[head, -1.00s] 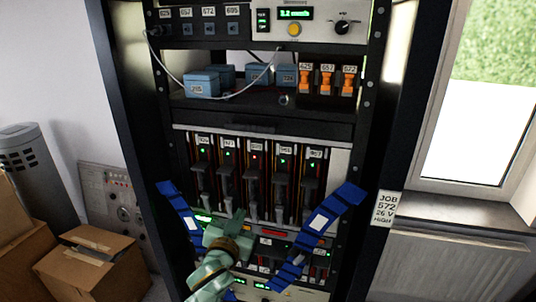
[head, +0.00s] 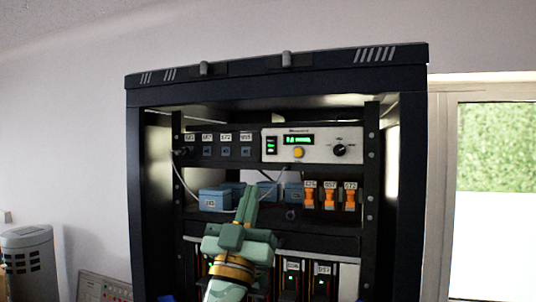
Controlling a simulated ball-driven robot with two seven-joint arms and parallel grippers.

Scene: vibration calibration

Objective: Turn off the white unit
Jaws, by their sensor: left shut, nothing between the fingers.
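The white unit (head: 318,146) is in the upper right of the rack. It has a lit green display (head: 299,140), a yellow button (head: 298,153), a black knob (head: 340,150) and a small switch with green marks (head: 271,145) at its left end. My left gripper (head: 251,190) is shut and empty, pointing up below the unit, in front of the shelf of blue boxes. It appears apart from the unit and hides part of the shelf. My right gripper is not in view.
Blue boxes (head: 215,199) and orange clips (head: 329,196) sit on the shelf below the unit. A thin grey cable (head: 188,188) hangs from the black panel (head: 219,149) left of the unit. The rack's side posts (head: 396,200) bound the space.

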